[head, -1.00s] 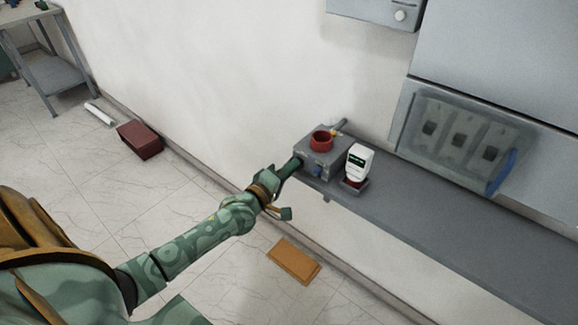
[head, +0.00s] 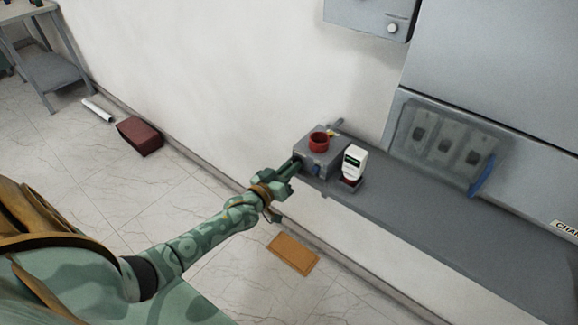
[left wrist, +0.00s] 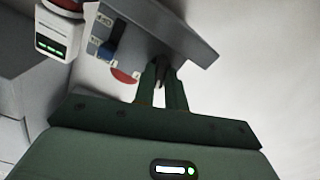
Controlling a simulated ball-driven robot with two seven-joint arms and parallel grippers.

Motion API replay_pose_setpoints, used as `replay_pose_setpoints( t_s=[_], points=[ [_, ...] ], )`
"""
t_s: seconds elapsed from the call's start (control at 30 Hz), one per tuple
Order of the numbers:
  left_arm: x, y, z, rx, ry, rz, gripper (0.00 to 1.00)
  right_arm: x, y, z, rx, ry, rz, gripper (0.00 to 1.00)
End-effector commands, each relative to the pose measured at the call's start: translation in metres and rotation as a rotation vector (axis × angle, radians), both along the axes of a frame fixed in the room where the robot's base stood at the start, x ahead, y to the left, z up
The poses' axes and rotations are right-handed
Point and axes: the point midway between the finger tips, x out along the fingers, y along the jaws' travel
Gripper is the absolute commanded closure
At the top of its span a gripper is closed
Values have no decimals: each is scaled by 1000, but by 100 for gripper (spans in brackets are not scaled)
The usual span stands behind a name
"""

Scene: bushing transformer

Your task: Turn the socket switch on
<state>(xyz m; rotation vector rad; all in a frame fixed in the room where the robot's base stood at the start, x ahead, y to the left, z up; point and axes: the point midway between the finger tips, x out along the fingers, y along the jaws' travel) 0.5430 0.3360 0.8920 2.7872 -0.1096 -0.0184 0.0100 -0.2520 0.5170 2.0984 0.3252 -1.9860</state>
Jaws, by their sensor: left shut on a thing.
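The grey socket box (head: 326,158) sits at the left end of the grey shelf, with a red ring (head: 319,141) on top. In the left wrist view its face (left wrist: 150,40) shows tilted, with a blue lever (left wrist: 112,42) and part of a red disc (left wrist: 125,75). My left gripper (head: 296,164) is at the box's left front side. In the left wrist view its fingers (left wrist: 162,78) are close together at the box, shut on a small dark part of it. The fingers mostly hide this part, and I cannot tell its shape. My right gripper is out of view.
A white meter (head: 354,162) with a green display stands right of the box. The grey shelf (head: 430,222) runs clear to the right, below a panel with several switches (head: 443,146). An orange-brown slab (head: 292,254) and a dark red box (head: 139,136) lie on the floor.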

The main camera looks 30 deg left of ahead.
Motion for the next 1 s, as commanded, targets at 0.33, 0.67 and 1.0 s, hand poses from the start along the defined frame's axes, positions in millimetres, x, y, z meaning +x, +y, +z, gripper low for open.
replay_pose_setpoints(
  t_s=[0.33,0.67,1.0],
  points=[
    [-1,-1,-2,247,-14,-1,100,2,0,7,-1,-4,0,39],
    [-1,0,-2,354,-23,-1,100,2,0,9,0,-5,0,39],
    [-1,-1,-3,370,-23,-2,100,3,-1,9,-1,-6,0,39]
  ],
)
